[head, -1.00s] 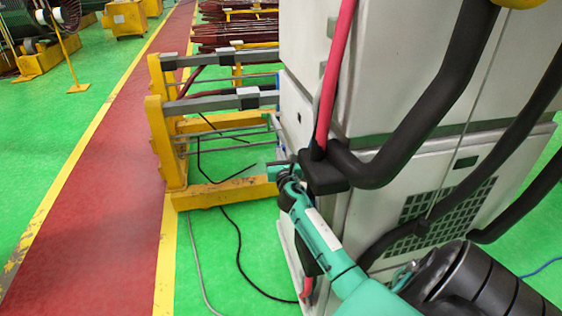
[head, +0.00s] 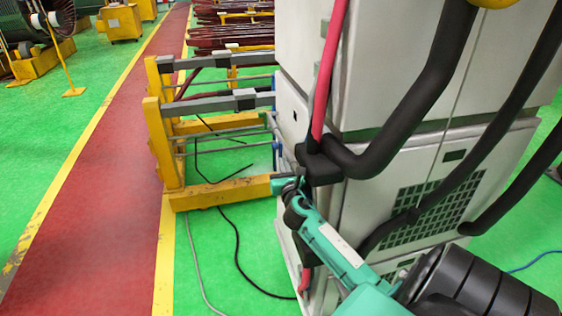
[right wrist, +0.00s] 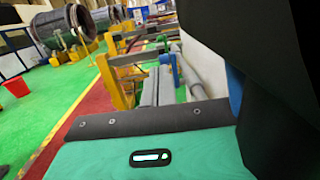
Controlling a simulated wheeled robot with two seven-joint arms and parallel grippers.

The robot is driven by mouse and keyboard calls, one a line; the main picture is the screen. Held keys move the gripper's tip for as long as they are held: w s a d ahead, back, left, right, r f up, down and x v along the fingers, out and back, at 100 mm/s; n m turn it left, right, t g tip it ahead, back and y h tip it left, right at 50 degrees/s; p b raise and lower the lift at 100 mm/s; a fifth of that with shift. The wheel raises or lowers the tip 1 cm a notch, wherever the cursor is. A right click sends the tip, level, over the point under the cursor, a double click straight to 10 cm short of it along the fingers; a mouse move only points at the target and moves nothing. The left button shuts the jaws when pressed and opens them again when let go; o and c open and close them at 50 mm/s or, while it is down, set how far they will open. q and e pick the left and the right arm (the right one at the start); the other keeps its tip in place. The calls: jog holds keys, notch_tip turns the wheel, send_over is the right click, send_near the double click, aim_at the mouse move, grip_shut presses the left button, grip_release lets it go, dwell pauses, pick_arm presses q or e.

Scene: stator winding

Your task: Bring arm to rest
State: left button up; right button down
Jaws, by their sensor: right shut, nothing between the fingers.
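My right arm (head: 340,258) comes in from the bottom right of the head view as a teal link with black joints. Its small end, with my right gripper (head: 287,186), is beside the lower left edge of the grey-white cabinet (head: 345,95), near the black hose holder. The gripper is shut with nothing held; its fingertips are small and partly hidden. The right wrist view shows a teal housing (right wrist: 150,155) with a dark strip, and no fingers. My left gripper is not in view.
Thick black hoses (head: 410,110) and a red hose (head: 330,70) run down the cabinet close to the arm. A yellow rack (head: 165,130) with grey bars stands left of it. Cables lie on the green floor; the red walkway (head: 100,170) is clear.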

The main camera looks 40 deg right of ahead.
jog(key=shift+r+v, duration=0.2)
jog(key=shift+v, duration=1)
jog(key=shift+s, duration=0.1)
jog(key=s+a+f+m+g+y, duration=0.1)
jog(key=a+f+m+g+y, duration=0.15)
jog(key=f, duration=1.05)
jog(key=s+a+f+m+g+y, duration=0.15)
jog(key=f+m, duration=0.25)
jog(key=f, duration=0.8)
jog(key=s+a+f+m+g+y, duration=0.1)
jog(key=s+a+f+m, duration=0.1)
jog(key=s+f, duration=0.35)
jog(key=s+a+f+m+g+y, duration=0.1)
jog(key=s+a+f+m+g, duration=0.1)
jog(key=f, duration=0.7)
jog(key=s+a+f+m+g+y, duration=0.1)
jog(key=s+a+f+m, duration=0.2)
jog(key=f, duration=0.4)
jog(key=s+a+f+m+g+y, duration=0.1)
jog(key=s+a+f+m+g, duration=0.1)
jog(key=s+a+f+m, duration=0.2)
jog(key=s+a+f+m+g+y, duration=0.1)
jog(key=s+a+f+m, duration=0.4)
jog(key=s, duration=1.6)
jog(key=s+a+f+m+g+y, duration=0.1)
jog(key=s+a+f+m+g, duration=0.3)
jog(key=s+f, duration=0.8)
jog(key=a, duration=0.2)
jog(key=shift+s+a+m, duration=0.35)
